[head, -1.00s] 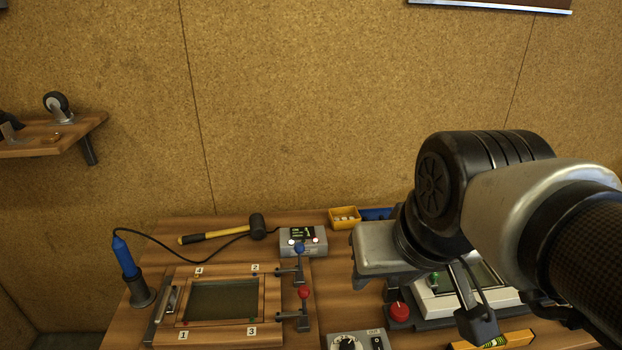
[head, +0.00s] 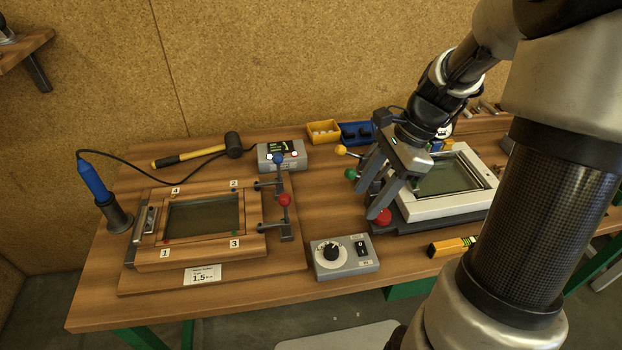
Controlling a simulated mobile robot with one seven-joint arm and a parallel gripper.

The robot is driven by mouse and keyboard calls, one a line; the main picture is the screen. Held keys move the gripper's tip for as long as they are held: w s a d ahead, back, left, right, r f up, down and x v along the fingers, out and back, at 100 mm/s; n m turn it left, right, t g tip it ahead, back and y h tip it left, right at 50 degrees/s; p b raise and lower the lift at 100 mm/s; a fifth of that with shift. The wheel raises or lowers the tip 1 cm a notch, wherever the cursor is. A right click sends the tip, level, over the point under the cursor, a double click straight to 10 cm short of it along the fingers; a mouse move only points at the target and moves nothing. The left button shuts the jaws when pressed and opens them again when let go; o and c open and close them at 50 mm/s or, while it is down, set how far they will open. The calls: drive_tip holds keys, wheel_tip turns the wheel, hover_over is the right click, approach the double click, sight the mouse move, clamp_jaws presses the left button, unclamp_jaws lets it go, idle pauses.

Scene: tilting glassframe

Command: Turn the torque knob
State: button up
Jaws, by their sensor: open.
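The torque knob (head: 331,252) is a round black dial with a white scale around it. It sits on the left of a small grey control box (head: 358,264) near the table's front edge. A black rocker switch (head: 361,246) is on the same box. My gripper (head: 369,203) is open and empty, its fingers pointing down, up and to the right of the knob in the head view. It is apart from the box, close to the red ball (head: 384,216) and the green ball (head: 350,174). The knob is unobstructed in view.
A wooden frame fixture (head: 205,252) with red and blue knobbed levers stands left. A white-framed glass unit (head: 443,207) stands right. A yellow level (head: 452,246) lies right of the box. A mallet (head: 195,155) and blue-handled tool (head: 92,180) are farther left.

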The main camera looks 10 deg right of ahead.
sight(332, 249)
drive_tip(key=b+x, duration=0.1)
drive_tip(key=x, duration=1.6)
drive_tip(key=shift+a+f, duration=0.1)
drive_tip(key=shift+f, duration=0.1)
drive_tip(key=c, duration=1)
drive_tip(key=shift+c, duration=0.2)
